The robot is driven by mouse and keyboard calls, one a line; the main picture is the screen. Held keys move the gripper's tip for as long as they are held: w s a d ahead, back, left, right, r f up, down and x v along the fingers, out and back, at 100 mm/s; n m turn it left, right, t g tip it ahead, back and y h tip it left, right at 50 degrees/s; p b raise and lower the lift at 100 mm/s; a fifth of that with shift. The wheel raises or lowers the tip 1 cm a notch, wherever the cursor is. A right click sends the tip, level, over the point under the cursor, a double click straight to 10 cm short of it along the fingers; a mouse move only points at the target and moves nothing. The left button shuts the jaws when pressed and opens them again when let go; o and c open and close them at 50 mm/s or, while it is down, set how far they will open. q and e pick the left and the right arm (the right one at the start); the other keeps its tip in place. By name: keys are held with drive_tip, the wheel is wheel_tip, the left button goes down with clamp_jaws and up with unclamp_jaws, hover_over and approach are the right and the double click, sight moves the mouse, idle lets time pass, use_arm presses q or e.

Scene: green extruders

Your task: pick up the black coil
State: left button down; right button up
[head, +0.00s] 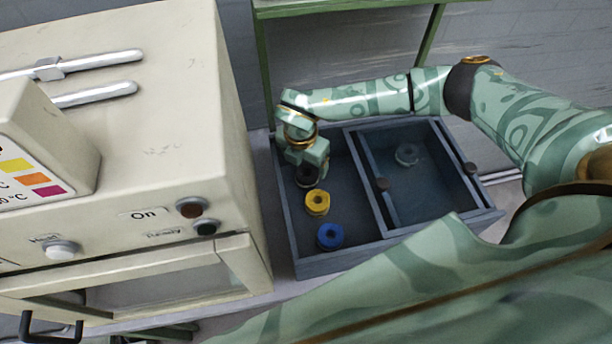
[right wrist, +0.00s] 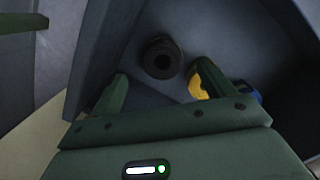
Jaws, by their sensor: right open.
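The black coil (head: 307,176) stands in the left compartment of the grey-blue tray (head: 312,268), at its back end. In the right wrist view the black coil (right wrist: 161,58) lies ahead of the fingertips, between their lines and apart from both. My right gripper (head: 306,164) is above the coil, pointing down; its open fingers (right wrist: 155,85) show empty in the right wrist view. The gripper hides part of the coil in the head view. My left gripper is not in view.
A yellow coil (head: 317,202) and a blue coil (head: 330,236) stand in front of the black one in the same compartment. The right finger is close to the yellow coil (right wrist: 197,88). A grey coil (head: 407,154) lies in the right compartment. A beige machine (head: 120,150) stands left.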

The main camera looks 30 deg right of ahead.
sight(307, 174)
drive_tip(key=f, duration=0.2)
drive_tip(key=f+b, duration=0.1)
drive_tip(key=f, duration=0.3)
drive_tip(key=shift+d, duration=0.3)
drive_tip(key=c, duration=1.1)
